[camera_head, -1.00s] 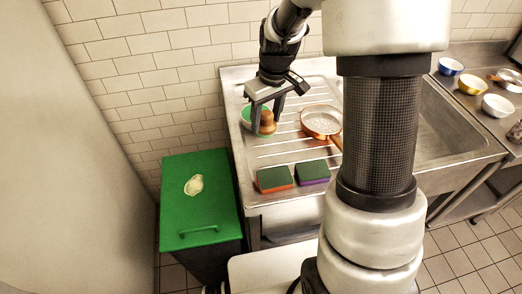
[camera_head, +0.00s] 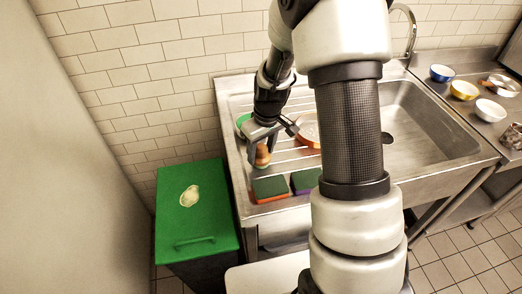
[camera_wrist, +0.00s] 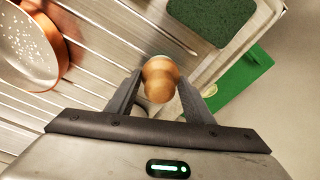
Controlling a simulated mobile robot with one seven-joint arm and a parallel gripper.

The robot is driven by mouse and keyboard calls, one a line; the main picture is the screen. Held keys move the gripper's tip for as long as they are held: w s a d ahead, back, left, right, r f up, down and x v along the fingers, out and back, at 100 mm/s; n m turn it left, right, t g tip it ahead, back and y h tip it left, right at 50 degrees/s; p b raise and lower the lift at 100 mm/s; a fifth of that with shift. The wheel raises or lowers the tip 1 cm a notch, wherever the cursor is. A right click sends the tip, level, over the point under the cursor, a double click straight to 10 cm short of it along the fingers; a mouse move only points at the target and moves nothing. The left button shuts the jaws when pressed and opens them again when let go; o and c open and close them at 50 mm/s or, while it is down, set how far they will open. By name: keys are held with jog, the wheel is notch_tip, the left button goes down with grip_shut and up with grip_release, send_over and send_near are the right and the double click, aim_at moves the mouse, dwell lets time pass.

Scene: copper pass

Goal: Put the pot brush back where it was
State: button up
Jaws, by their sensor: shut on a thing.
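The pot brush (camera_head: 263,155), with a round wooden knob, is between the fingers of my gripper (camera_head: 260,158). In the wrist view, the gripper (camera_wrist: 159,84) is shut on the brush's wooden knob (camera_wrist: 160,76). The brush is over the left part of the ribbed drainboard (camera_head: 238,103), behind the orange sponge. Its bristle end is mostly hidden in both views, and I cannot tell whether it touches the metal. A green round dish (camera_head: 242,119) stands behind the gripper, partly hidden by it.
An orange sponge (camera_head: 270,190) and a purple sponge (camera_head: 304,181) with green tops lie at the drainboard's front. A copper pan (camera_head: 306,134) is right of the gripper, partly behind my arm. The sink basin (camera_head: 425,120) is further right. A green-lidded bin (camera_head: 193,222) stands left.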

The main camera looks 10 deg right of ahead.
jog(key=o, duration=1)
jog(key=shift+f, duration=0.1)
